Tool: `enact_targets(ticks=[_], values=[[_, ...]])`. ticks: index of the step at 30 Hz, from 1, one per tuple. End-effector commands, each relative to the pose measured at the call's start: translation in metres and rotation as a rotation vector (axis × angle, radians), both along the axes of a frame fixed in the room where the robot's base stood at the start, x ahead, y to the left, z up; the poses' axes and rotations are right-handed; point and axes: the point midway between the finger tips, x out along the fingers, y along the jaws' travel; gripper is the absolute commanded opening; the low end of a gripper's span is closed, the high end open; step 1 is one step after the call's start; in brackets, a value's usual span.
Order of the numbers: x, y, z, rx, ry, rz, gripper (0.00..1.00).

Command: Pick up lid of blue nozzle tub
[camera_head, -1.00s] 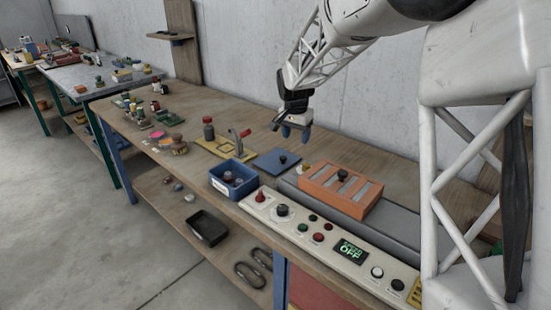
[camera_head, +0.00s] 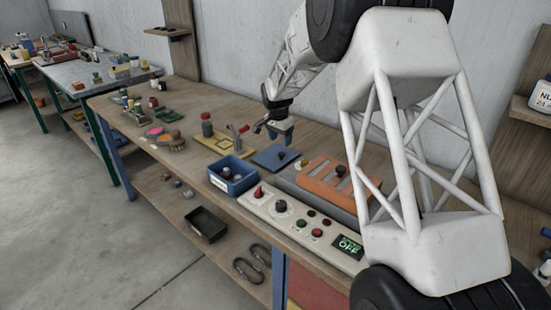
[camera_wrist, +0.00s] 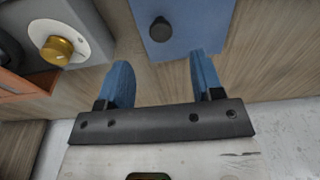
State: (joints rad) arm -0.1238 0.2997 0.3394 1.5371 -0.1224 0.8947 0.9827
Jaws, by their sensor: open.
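The blue lid (camera_head: 268,158) with a dark round knob lies flat on the workbench, to the right of and behind the open blue tub (camera_head: 233,185). In the wrist view the lid (camera_wrist: 200,38) is at the top, its knob (camera_wrist: 160,29) beyond my fingertips. My gripper (camera_head: 282,140) hangs above the bench just behind the lid in the head view. In the wrist view my gripper's blue fingers (camera_wrist: 160,72) are apart with nothing between them but wood surface. Whether the fingers touch anything below is not shown.
An orange slotted box (camera_head: 335,182) stands right of the lid. A control panel (camera_head: 262,203) with knobs runs along the bench front. A yellow fixture (camera_head: 215,143) with a red-handled clamp is to the left. A gold knob (camera_wrist: 57,49) shows left in the wrist view.

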Motion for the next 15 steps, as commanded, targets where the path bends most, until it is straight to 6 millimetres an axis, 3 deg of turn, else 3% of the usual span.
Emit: enact_targets(ticks=[15], values=[[0.002,-0.002,-0.026,0.000,0.000,0.000,0.61]])
